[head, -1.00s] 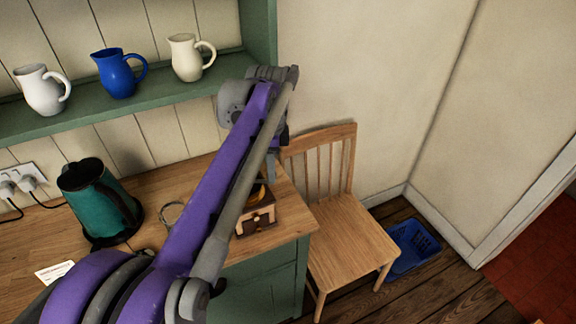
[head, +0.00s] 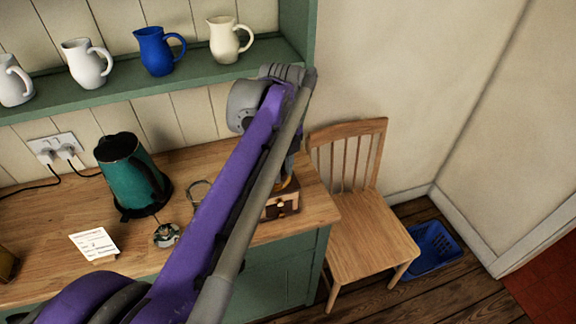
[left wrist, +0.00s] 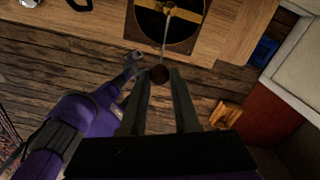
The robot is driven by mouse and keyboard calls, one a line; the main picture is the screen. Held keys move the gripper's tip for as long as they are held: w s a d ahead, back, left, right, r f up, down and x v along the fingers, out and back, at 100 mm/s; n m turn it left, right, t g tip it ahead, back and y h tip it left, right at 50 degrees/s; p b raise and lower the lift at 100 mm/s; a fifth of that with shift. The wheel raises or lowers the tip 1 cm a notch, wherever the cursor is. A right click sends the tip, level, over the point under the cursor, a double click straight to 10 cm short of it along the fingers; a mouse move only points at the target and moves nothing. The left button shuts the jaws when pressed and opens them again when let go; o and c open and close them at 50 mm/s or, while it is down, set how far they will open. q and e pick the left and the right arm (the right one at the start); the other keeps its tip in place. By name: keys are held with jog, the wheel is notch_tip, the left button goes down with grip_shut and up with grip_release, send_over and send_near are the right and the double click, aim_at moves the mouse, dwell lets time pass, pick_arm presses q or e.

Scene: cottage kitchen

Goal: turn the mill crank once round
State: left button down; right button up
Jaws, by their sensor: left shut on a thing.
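The mill (head: 283,205), a small wooden box with a drawer knob, stands at the right end of the counter, partly hidden by my left arm. In the left wrist view its round dark top (left wrist: 150,22) and the thin crank arm (left wrist: 166,40) show. The crank's dark knob (left wrist: 160,74) sits between the fingertips of my left gripper (left wrist: 162,78), which is shut on it. In the head view the left gripper is mostly hidden behind my arm. A purple arm of mine with a grey end (left wrist: 134,66) shows in the left wrist view; its jaws are unclear.
A green kettle (head: 128,172), a metal ring (head: 199,189), a small metal item (head: 166,235) and a card (head: 94,242) lie left of the mill. Jugs line the shelf (head: 120,96). A chair (head: 362,235) and blue basket (head: 433,247) stand right of the counter.

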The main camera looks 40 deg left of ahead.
pick_arm(q)
jog(key=shift+s+a+m, duration=0.15)
jog(key=shift+s+m, duration=0.1)
jog(key=shift+m, duration=0.25)
jog(key=c, duration=0.6)
grip_release()
jog(key=shift+c, duration=0.2)
notch_tip(320, 180, up, 11)
jog(key=shift+p, duration=0.35)
jog(key=shift+f, duration=0.15)
